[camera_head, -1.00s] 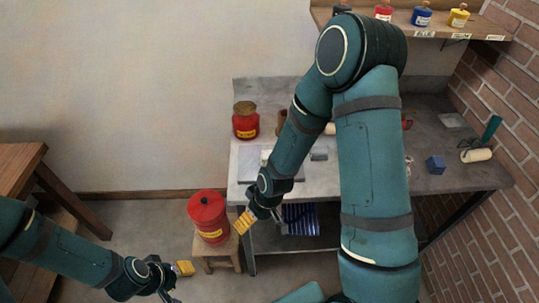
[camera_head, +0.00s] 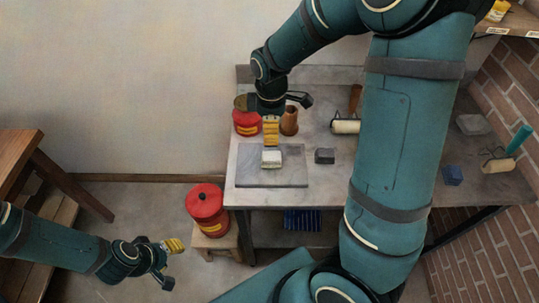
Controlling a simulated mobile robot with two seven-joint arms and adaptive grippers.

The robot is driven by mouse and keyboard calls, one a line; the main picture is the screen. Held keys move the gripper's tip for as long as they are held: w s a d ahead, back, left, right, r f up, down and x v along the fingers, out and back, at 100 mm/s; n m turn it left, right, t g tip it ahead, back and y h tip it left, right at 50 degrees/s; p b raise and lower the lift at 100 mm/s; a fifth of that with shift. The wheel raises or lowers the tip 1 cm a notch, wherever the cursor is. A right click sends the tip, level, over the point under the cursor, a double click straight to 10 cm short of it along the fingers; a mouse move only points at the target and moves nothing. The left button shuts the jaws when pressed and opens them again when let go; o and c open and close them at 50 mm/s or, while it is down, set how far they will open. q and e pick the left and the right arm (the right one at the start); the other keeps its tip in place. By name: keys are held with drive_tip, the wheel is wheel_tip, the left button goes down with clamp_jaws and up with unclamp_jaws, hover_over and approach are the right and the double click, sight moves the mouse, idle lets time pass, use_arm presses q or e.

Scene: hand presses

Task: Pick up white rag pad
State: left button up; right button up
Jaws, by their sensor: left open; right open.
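A small white pad (camera_head: 272,159), which looks like the white rag pad, lies on a flat grey slab (camera_head: 290,178) near the left front of the workbench. My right gripper (camera_head: 287,123) is open above the slab, just behind the pad in the picture. Its yellow-padded finger points down towards the pad and seems to overlap its far edge. I cannot tell whether they touch. My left gripper (camera_head: 171,263) is open and empty, low at the lower left, away from the workbench.
A red jar (camera_head: 246,122) and a brown wooden pot (camera_head: 289,121) stand close to my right gripper. A dark grey block (camera_head: 324,156) and a roller (camera_head: 346,126) lie to the right. A red can (camera_head: 206,207) sits on a stool (camera_head: 214,243) left of the bench.

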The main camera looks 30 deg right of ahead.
drive_tip(key=b, duration=0.1)
hover_over(272, 155)
drive_tip(key=f, duration=0.6)
drive_tip(key=shift+w+f, duration=0.15)
drive_tip(key=shift+w, duration=0.2)
drive_tip(key=f, duration=0.3)
drive_tip(key=f+b, duration=0.1)
drive_tip(key=f, duration=0.1)
drive_tip(key=shift+s+a, duration=0.1)
drive_tip(key=shift+s, duration=0.3)
drive_tip(key=shift+f, duration=0.45)
drive_tip(key=c, duration=1.3)
wheel_tip(272, 155, up, 10)
drive_tip(key=shift+r+p, duration=0.1)
drive_tip(key=shift+p, duration=0.85)
